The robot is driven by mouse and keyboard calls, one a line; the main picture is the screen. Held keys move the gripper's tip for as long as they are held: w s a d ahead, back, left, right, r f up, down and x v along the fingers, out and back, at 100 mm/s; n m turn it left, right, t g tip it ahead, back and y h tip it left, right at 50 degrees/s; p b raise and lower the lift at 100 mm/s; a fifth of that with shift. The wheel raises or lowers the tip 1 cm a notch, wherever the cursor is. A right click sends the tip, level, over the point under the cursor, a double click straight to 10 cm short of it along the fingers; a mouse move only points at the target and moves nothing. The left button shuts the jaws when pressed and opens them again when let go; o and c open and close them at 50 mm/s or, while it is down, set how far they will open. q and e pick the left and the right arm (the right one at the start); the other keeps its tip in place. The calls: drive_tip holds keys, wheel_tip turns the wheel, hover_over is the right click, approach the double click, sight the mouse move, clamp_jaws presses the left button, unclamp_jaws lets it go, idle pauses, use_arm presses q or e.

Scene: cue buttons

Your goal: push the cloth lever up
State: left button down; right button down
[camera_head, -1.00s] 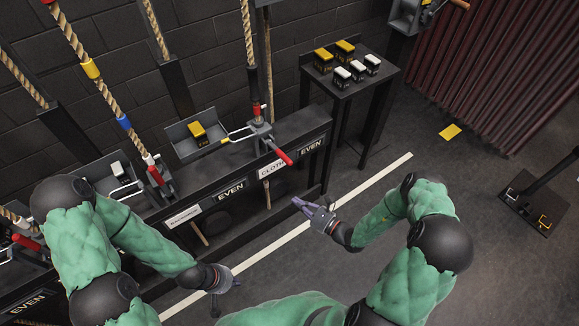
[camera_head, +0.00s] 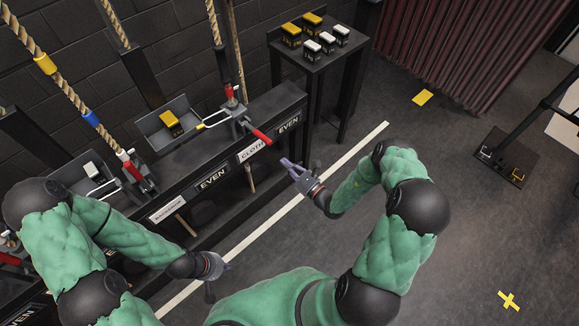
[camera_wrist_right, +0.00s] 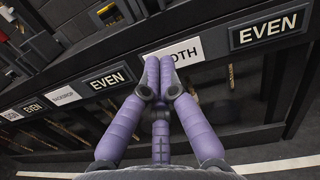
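The cloth lever (camera_head: 261,135) is a bar with a red handle, on a rope fitting at the top of the black rail. It slopes down to the right, its handle end over the white CLOTH label (camera_head: 251,149). My right gripper (camera_head: 287,163) is just below and right of the handle, apart from it. In the right wrist view its purple fingers (camera_wrist_right: 160,70) are together, with nothing between them, in front of the CLOTH label (camera_wrist_right: 183,51). The lever cannot be made out there. My left gripper (camera_head: 220,269) hangs low near the rail's front; its fingers are unclear.
Another red-handled lever (camera_head: 132,167) stands further left on the rail. EVEN signs (camera_head: 212,180) flank the label. A small black table (camera_head: 319,65) with several yellow and white button boxes stands behind.

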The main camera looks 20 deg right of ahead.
sight(256, 132)
drive_tip(key=w+a+r+b, duration=0.2)
drive_tip(key=w+a+r, duration=0.1)
drive_tip(key=w, duration=0.3)
drive_tip(key=shift+r, duration=0.65)
drive_tip(key=shift+w+a, duration=0.1)
